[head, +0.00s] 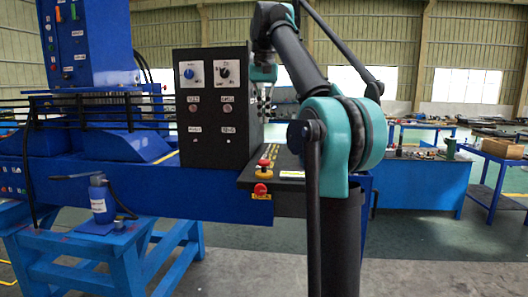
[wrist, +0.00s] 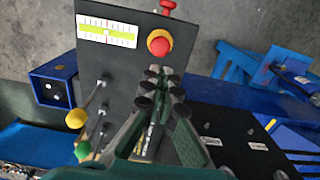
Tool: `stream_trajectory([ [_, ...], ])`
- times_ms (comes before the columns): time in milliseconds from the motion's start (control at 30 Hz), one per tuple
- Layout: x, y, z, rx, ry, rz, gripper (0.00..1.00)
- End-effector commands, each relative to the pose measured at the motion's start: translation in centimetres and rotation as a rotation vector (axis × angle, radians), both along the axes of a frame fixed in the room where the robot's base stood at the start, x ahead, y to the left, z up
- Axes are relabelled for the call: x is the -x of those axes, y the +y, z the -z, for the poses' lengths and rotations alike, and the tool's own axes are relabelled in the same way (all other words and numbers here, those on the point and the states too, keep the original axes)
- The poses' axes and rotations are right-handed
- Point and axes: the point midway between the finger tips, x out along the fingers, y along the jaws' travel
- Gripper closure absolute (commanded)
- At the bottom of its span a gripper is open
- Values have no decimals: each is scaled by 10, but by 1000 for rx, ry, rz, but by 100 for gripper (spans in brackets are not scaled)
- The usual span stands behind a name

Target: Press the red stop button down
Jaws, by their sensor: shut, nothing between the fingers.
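The red stop button (wrist: 159,42) with its yellow-orange collar stands on a black control panel (wrist: 120,50) in the wrist view. In the head view the red button (head: 263,163) sits at the panel's near edge. A second red knob (head: 260,188) is on the front face below it, above a yellow label; it shows at the top of the wrist view (wrist: 168,4). My gripper (wrist: 156,80) is shut and empty, its fingertips just below the button in the wrist picture; I see no clear contact.
Levers with a yellow ball (wrist: 76,118) and a green ball (wrist: 82,150) rise left of my fingers. A black switch cabinet (head: 215,120) stands left of the button. A blue bottle (head: 100,200) is on a blue stand. Open floor lies in front.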

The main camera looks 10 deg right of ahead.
Motion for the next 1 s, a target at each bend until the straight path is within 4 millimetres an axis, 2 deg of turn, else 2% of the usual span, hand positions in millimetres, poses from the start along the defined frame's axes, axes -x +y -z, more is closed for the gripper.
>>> stream_trajectory([
  [400, 0, 0, 71, 0, 0, 0, 100],
  [600, 0, 0, 99, 0, 0, 0, 100],
  [800, 0, 0, 112, 0, 0, 0, 100],
  [1000, 0, 0, 114, 0, 0, 0, 100],
])
